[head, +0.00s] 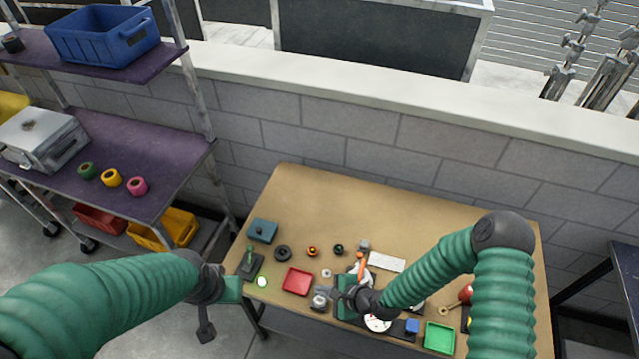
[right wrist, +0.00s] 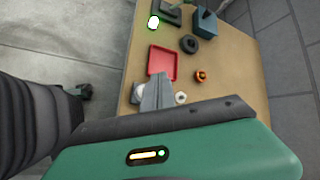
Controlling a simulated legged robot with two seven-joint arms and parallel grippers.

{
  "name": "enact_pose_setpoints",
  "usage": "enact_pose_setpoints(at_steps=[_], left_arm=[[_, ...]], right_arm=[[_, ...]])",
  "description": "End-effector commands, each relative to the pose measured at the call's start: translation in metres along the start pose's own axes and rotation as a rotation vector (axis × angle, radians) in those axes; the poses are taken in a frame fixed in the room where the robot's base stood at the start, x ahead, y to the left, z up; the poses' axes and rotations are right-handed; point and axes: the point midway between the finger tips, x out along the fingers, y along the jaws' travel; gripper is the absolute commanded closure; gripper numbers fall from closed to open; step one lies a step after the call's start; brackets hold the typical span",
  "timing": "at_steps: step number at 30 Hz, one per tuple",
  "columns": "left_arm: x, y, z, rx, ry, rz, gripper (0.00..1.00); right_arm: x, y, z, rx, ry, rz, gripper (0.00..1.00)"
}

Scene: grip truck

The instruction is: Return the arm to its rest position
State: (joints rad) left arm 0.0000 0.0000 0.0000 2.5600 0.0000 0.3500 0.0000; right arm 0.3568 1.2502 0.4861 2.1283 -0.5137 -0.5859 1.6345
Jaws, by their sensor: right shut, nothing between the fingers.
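My right arm reaches over the wooden workbench (head: 330,190) from the right. My right gripper (head: 321,297) is above the bench's front part, just right of the red tray (head: 297,281). In the right wrist view its grey fingers (right wrist: 155,92) are together and empty, with the red tray (right wrist: 162,62) beyond them. My left gripper (head: 206,331) hangs off the bench's left edge, over the floor. Its fingers are too small and dark to tell whether they are open.
A teal box (head: 263,230), black ring (head: 283,253), green tray (head: 439,337), blue cube (head: 412,326) and white block (head: 387,261) are on the bench. A purple shelf cart (head: 160,165) stands at left. The bench's back half is clear, before a block wall (head: 350,150).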

Motion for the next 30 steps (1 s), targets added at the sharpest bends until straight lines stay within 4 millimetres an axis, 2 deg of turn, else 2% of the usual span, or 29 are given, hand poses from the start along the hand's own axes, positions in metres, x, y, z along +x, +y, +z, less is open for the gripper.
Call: enact_pose_setpoints(at_steps=[2,4,7,9,12,15,18,21,23,30], left_arm=[[0.003,0.0,0.001,0.0,0.0,0.0,1.0],[0.011,0.0,0.003,0.0,0.0,0.0,1.0],[0.028,0.0,0.006,0.0,0.0,0.0,1.0],[0.041,0.0,0.01,0.0,0.0,0.0,1.0],[0.058,0.0,0.014,0.0,0.0,0.0,1.0],[0.074,0.0,0.018,0.0,0.0,0.0,1.0],[0.085,0.0,0.02,0.0,0.0,0.0,1.0],[0.09,0.0,0.021,0.0,0.0,0.0,1.0],[0.091,0.0,0.021,0.0,0.0,0.0,1.0],[0.089,0.0,0.021,0.0,0.0,0.0,1.0]], right_arm=[[-0.002,0.0,-0.005,-0.04,0.015,0.012,1.0],[-0.009,0.002,-0.017,-0.152,0.057,0.052,1.0],[-0.037,0.002,-0.046,-0.435,0.162,0.167,1.0],[-0.068,0.001,-0.067,-0.657,0.239,0.277,1.0],[-0.12,-0.002,-0.085,-0.932,0.315,0.434,1.0],[-0.171,0.001,-0.087,-1.146,0.339,0.567,1.0],[-0.209,0.011,-0.079,-1.295,0.313,0.653,1.0],[-0.229,0.02,-0.069,-1.386,0.272,0.692,1.0],[-0.236,0.023,-0.066,-1.415,0.255,0.701,1.0],[-0.24,0.024,-0.063,-1.433,0.241,0.709,1.0]])
